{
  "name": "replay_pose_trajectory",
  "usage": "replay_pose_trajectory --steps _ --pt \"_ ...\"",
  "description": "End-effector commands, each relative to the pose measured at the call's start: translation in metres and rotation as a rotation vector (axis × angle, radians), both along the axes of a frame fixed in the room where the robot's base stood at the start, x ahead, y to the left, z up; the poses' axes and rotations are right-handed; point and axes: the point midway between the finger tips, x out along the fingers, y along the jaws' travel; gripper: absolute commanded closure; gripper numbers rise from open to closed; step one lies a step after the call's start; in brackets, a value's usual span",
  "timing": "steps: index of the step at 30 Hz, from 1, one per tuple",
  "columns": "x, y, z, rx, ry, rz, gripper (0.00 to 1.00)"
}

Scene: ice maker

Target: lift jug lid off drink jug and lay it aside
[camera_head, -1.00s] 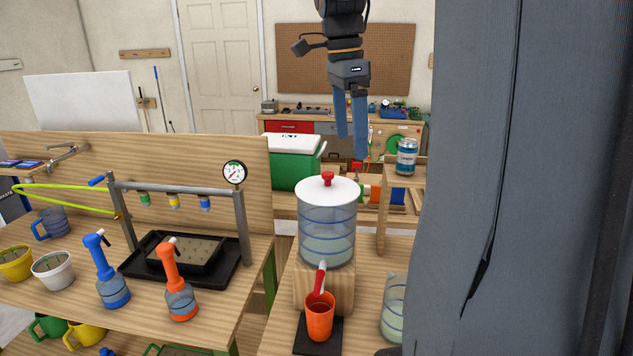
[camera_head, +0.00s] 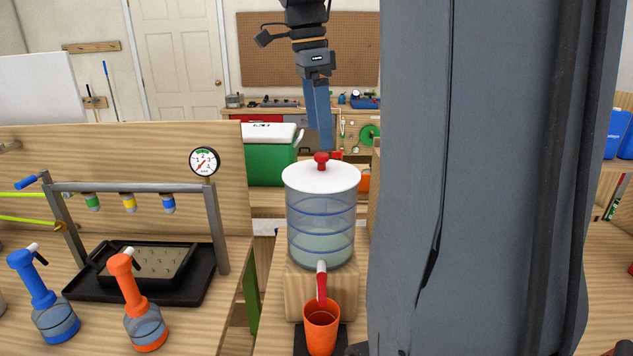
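The drink jug (camera_head: 320,222) is a clear, blue-ringed container of pale liquid on a wooden block. Its white round jug lid (camera_head: 300,178) sits flat on top, with a red knob (camera_head: 321,160) at the centre. My gripper (camera_head: 326,146) points down from above, its blue fingertips just over the knob in the picture. The fingers line up one behind the other from here, so the gap between them is hidden. I cannot tell whether they touch the knob. The lid is on the jug.
An orange cup (camera_head: 321,328) stands below the jug's red tap (camera_head: 321,285). A green cooler (camera_head: 266,160) is behind. Left are a metal frame with a gauge (camera_head: 204,161), a black tray (camera_head: 190,290) and two spray bottles (camera_head: 142,318). My large grey body part hides the right side.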

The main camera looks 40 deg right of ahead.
Motion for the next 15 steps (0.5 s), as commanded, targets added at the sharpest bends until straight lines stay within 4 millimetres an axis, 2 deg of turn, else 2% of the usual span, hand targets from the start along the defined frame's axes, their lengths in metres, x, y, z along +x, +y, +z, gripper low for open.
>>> replay_pose_trajectory --steps 11,15 --pt "-0.001 -0.003 -0.035 0.002 0.003 0.004 0.05" --pt "-0.001 -0.007 -0.054 0.002 0.005 0.001 0.05"
